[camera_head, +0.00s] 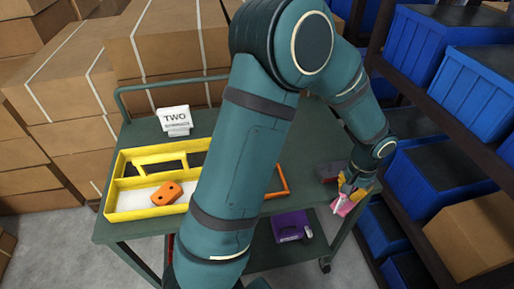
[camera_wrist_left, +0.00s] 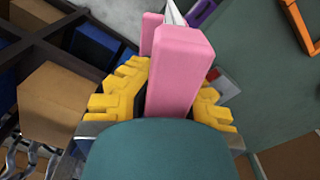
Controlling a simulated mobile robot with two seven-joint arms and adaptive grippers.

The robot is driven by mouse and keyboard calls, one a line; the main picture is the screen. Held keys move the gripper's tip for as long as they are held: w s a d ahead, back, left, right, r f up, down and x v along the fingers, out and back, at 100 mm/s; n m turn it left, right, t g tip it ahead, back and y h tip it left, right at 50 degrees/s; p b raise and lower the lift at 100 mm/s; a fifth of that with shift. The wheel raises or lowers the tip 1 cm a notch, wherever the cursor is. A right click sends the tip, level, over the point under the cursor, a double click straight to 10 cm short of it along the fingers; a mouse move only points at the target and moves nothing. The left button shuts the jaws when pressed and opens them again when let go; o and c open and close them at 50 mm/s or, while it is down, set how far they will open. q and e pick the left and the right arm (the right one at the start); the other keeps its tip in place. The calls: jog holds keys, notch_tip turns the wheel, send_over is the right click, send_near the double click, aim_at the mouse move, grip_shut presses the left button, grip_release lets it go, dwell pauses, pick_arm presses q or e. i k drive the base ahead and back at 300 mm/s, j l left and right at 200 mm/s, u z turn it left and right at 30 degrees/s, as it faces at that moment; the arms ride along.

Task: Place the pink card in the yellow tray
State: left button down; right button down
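The pink card (camera_head: 348,206) looks like a thick pink block. My left gripper (camera_head: 352,192) is at the right end of the green table, shut on the pink card just off the table's right edge. In the left wrist view the pink card (camera_wrist_left: 172,75) sits between the yellow fingers of my left gripper (camera_wrist_left: 165,100). A white pointed piece shows at its far end. The yellow tray (camera_head: 148,213) lies on the table's left side, with an orange block (camera_head: 167,193) in it. My arm hides the table's middle. My right gripper is not in view.
An orange frame (camera_head: 279,185) shows beside my arm. A purple box (camera_head: 290,226) sits on the lower shelf. Blue bins (camera_head: 435,185) stand on the right rack. Cardboard boxes (camera_head: 62,100) are stacked behind.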

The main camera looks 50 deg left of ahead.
aim_at(162, 166)
jog(key=l+u, duration=0.15)
jog(key=u, duration=0.35)
jog(key=l+u, duration=0.2)
jog(key=u, duration=0.25)
